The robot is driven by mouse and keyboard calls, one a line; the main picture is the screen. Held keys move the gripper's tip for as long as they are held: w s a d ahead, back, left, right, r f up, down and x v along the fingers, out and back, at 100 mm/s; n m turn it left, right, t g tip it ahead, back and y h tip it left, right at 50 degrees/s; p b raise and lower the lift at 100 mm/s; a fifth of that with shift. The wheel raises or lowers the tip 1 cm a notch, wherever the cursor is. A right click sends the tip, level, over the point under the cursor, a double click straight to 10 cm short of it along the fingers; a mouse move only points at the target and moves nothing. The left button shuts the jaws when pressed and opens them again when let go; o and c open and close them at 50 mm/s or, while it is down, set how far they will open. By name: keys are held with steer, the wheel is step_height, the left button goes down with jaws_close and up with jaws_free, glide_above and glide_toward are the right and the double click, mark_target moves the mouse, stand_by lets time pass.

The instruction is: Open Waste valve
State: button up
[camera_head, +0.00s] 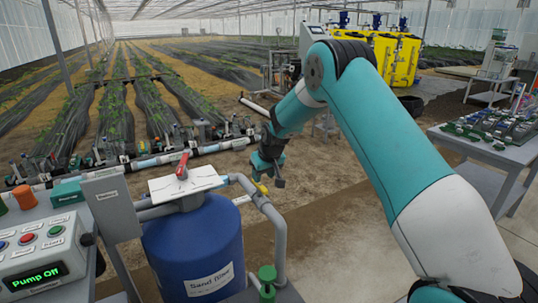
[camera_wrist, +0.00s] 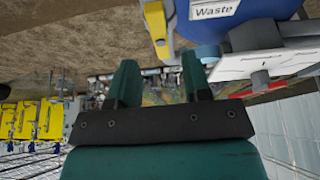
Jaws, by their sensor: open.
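A yellow valve handle (camera_head: 262,188) sits on the grey pipe to the right of the blue sand filter tank (camera_head: 195,245) in the head view. In the wrist view, which is upside down, the yellow handle (camera_wrist: 156,24) is near the top middle. A "Waste" label (camera_wrist: 214,9) is beside it on the right. My gripper (camera_wrist: 159,70) is open and empty, its two dark green fingers apart, and the handle appears beyond them. In the head view my wrist hangs just above and behind the yellow handle and partly hides the gripper; contact cannot be told.
A white plate (camera_head: 172,187) with a red lever (camera_head: 182,165) tops the tank, close to my gripper. A grey pipe (camera_head: 279,235) runs down the tank's right side. A control box (camera_head: 40,258) reading "Pump Off" stands at left. Bare soil floor lies behind and to the right.

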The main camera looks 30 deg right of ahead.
steer(key=v, duration=1.2)
steer(key=shift+r+b, duration=0.35)
steer(key=shift+r, duration=0.05)
steer(key=shift+o, duration=0.2)
steer(key=shift+s, duration=0.1)
